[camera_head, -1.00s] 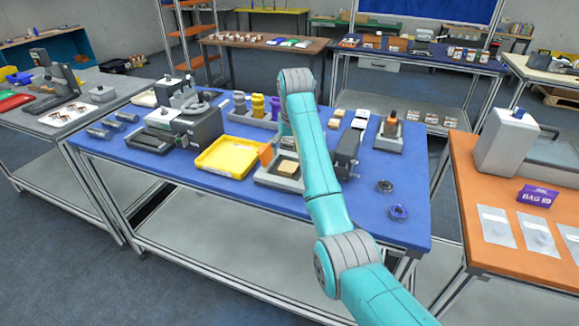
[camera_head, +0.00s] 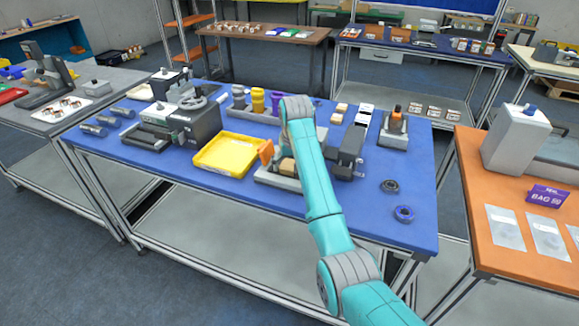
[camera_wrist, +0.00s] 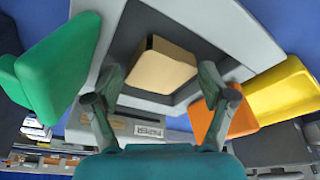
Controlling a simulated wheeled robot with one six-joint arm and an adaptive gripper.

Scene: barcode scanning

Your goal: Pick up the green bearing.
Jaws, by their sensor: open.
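I cannot make out a green bearing in either view. A dark ring-shaped bearing (camera_head: 390,186) and a blue ring-shaped bearing (camera_head: 403,213) lie on the right part of the blue table (camera_head: 350,212). My gripper (camera_wrist: 162,78) is open in the wrist view, with its fingers apart over a tan block (camera_wrist: 158,68) in a dark recess of a grey fixture (camera_wrist: 232,28). I cannot tell whether the fingers touch the block. In the head view my arm hides the gripper.
A green angled piece (camera_wrist: 62,66) and an orange piece (camera_wrist: 222,120) flank the fixture. A yellow tray (camera_head: 226,155) lies to its left, with a dark grey device (camera_head: 346,150) to its right. An orange table (camera_head: 500,190) stands at the right. Blue surface around the rings is clear.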

